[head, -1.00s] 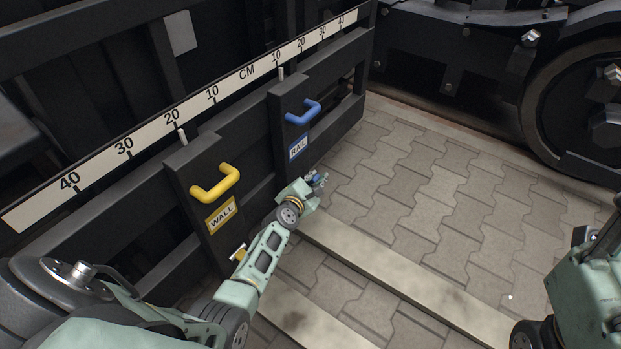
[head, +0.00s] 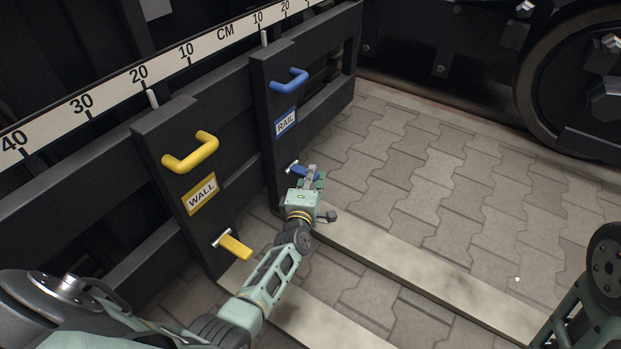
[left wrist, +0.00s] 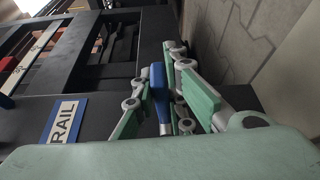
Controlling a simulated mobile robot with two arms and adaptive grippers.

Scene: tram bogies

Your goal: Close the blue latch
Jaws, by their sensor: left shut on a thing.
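The blue latch (head: 300,171) is a small blue lever on a metal pivot, low on the dark post with the RAIL label (head: 286,122). My left gripper (head: 312,178) is at the latch, its fingers on either side of the lever. In the left wrist view the blue lever (left wrist: 158,90) lies between the green finger pads of the left gripper (left wrist: 160,105), which is shut on it. The fingers hide part of the latch in the head view. Part of my right arm shows at the lower right; its gripper is out of view.
A blue handle (head: 290,80) sits above the RAIL label. The neighbouring post has a yellow handle (head: 191,152), a WALL label (head: 200,194) and a yellow latch (head: 234,246). A centimetre scale (head: 190,56) runs above. Paving (head: 430,190) to the right is open.

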